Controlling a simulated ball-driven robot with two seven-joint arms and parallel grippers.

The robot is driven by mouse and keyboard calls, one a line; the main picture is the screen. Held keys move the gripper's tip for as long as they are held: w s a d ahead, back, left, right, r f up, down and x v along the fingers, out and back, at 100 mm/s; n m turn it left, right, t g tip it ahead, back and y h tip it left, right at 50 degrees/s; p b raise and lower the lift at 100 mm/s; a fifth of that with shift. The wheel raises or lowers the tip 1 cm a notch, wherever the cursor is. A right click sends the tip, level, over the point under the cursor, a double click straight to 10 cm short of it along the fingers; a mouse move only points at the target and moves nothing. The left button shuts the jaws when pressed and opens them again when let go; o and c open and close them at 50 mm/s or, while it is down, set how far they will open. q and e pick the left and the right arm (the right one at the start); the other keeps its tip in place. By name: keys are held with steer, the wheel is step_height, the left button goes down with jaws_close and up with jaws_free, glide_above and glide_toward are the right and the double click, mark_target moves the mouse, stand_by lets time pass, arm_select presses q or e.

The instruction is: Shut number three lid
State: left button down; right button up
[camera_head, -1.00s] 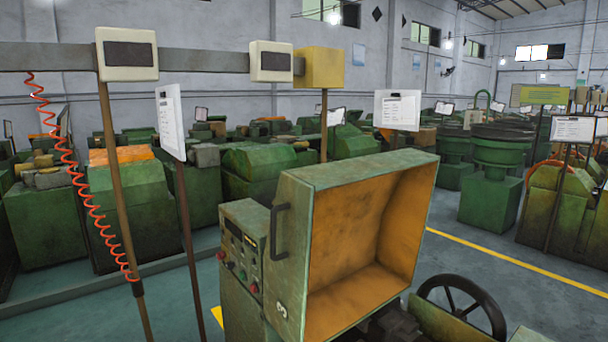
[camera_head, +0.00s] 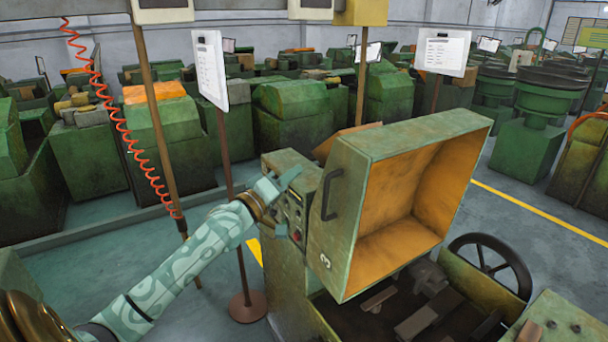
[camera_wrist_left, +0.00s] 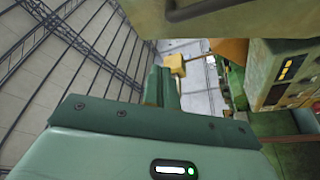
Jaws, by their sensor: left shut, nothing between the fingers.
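The number three lid (camera_head: 348,240) is a green box cover with an orange inside, marked "3" near its lower left corner. It stands raised open over its machine, and a dark bar handle (camera_head: 329,194) is on its left face. My left gripper (camera_head: 287,180) is shut and empty. In the head view it appears left of the handle, in front of the control panel (camera_head: 296,208), with a gap in the picture to the handle. Its fingers show in the left wrist view (camera_wrist_left: 160,86); the panel (camera_wrist_left: 283,75) is at the right there. My right gripper is out of view.
The open machine bed (camera_head: 385,310) lies below the lid, with a black handwheel (camera_head: 492,268) to its right. A sign post (camera_head: 238,225) and a hanging orange coiled hose (camera_head: 120,125) stand left. A yellow line (camera_head: 540,212) crosses the floor.

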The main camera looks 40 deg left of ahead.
mark_target(336, 161)
arm_select(q)
steer(key=w+d, duration=0.1)
steer(key=w, duration=0.1)
steer(key=w+d, duration=0.1)
steer(key=w, duration=0.1)
steer(key=w+d+p, duration=0.1)
steer(key=w, duration=0.2)
steer(key=shift+f, duration=0.15)
steer(key=shift+s+d+f, duration=0.25)
steer(key=shift+s+d, duration=0.05)
steer(key=shift+f, duration=0.1)
steer(key=shift+w, duration=0.15)
steer(key=shift+d, duration=0.1)
